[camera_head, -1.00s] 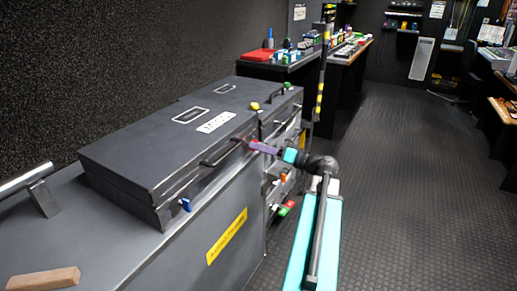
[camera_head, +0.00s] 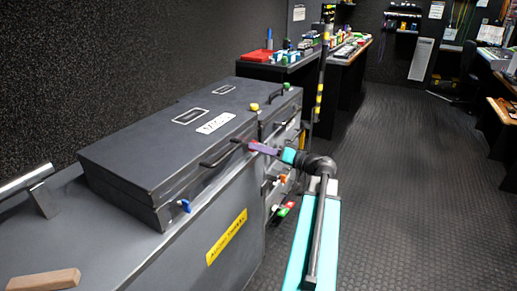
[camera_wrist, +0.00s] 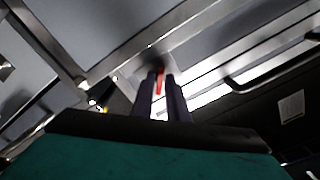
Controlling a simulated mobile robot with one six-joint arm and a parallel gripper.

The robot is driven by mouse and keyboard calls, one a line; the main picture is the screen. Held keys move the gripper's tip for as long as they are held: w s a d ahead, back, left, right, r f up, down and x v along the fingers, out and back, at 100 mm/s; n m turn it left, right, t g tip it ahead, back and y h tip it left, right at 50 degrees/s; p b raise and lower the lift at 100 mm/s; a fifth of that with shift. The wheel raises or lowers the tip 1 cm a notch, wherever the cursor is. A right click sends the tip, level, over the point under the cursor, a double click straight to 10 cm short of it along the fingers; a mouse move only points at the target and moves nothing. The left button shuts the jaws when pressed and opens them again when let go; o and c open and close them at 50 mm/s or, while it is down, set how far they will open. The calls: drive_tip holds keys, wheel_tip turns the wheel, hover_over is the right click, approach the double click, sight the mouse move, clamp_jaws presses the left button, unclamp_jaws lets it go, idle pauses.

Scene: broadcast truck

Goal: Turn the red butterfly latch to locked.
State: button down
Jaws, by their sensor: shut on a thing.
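The red butterfly latch (camera_wrist: 159,82) shows in the wrist view as a narrow red strip between my two dark fingers, just below a metal edge of the case. In the head view only a small bit of the red latch (camera_head: 253,145) shows at the front of the dark case (camera_head: 160,140), beside its black handle. My gripper (camera_head: 262,148) reaches the case front from the right and is shut on the latch. It also shows in the wrist view (camera_wrist: 160,85). The fingers hide most of the latch, so I cannot tell its exact turn.
A blue latch (camera_head: 185,206) sits at the near end of the case front. A yellow knob (camera_head: 254,107) is above the red latch, and a black handle (camera_head: 221,155) is close on its left. A wooden block (camera_head: 43,279) lies at the near left. The floor on the right is clear.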

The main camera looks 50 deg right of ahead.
drive_tip(key=shift+m+p, duration=3.05)
drive_tip(key=shift+m, duration=1.85)
drive_tip(key=c, duration=1.9)
unclamp_jaws()
drive_tip(key=v, duration=1.4)
